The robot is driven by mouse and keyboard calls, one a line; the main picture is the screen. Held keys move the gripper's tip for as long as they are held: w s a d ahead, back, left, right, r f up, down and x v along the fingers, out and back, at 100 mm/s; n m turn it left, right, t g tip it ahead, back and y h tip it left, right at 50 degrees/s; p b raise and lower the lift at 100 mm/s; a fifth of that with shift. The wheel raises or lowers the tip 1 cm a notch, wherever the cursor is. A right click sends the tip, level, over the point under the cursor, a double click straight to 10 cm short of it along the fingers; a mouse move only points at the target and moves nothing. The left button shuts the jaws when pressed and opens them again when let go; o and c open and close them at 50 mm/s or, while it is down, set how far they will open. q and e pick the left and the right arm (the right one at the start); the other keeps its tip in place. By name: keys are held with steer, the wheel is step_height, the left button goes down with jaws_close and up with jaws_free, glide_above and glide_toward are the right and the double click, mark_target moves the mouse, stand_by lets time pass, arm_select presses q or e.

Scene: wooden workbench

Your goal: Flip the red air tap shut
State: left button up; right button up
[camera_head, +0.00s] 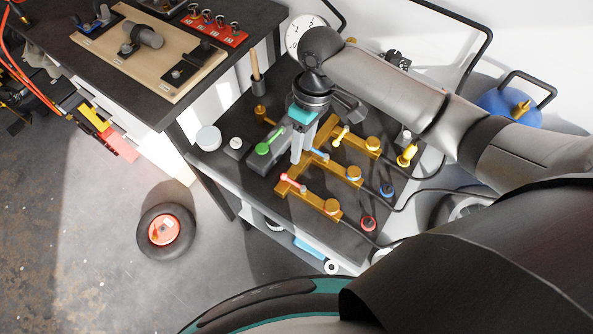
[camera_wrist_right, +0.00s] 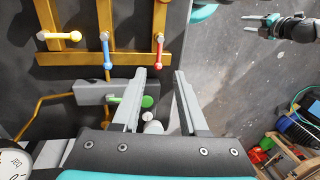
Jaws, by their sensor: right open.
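The red tap (camera_head: 293,183) sits on the near branch of a brass manifold (camera_head: 318,200) on the bench. In the wrist view the red tap's lever (camera_wrist_right: 160,52) lies along its brass pipe. The blue tap (camera_head: 319,153) also lies along its pipe, and the yellow tap (camera_head: 340,135) stands across its own. My right gripper (camera_head: 297,156) is open and empty above the manifold, beside the blue tap in the picture. In the wrist view its fingers (camera_wrist_right: 159,75) point toward the red tap, with a gap to it. My left gripper (camera_wrist_right: 252,23) shows open in the wrist view, away from the bench.
A green tap (camera_head: 264,148) on a grey block stands left of the manifold. Coloured hose fittings, one red (camera_head: 368,223) and one blue (camera_head: 387,188), lie to the right. A wheel (camera_head: 165,231) lies on the floor.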

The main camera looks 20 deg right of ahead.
mark_target(295, 182)
steer(key=f, duration=0.3)
steer(key=a+f+b, duration=0.1)
steer(key=f, duration=0.2)
steer(key=s+f, duration=0.1)
steer(key=f, duration=0.3)
steer(key=shift+s+a, duration=0.1)
steer(key=shift+a, duration=0.15)
steer(key=shift+f, duration=0.45)
arm_select(q)
steer(key=shift+w+f, duration=0.7)
steer(key=shift+w, duration=0.15)
steer(key=shift+s, duration=0.1)
arm_select(e)
steer(key=shift+c, duration=0.4)
arm_select(q)
steer(key=shift+s, duration=0.15)
arm_select(e)
jaws_close()
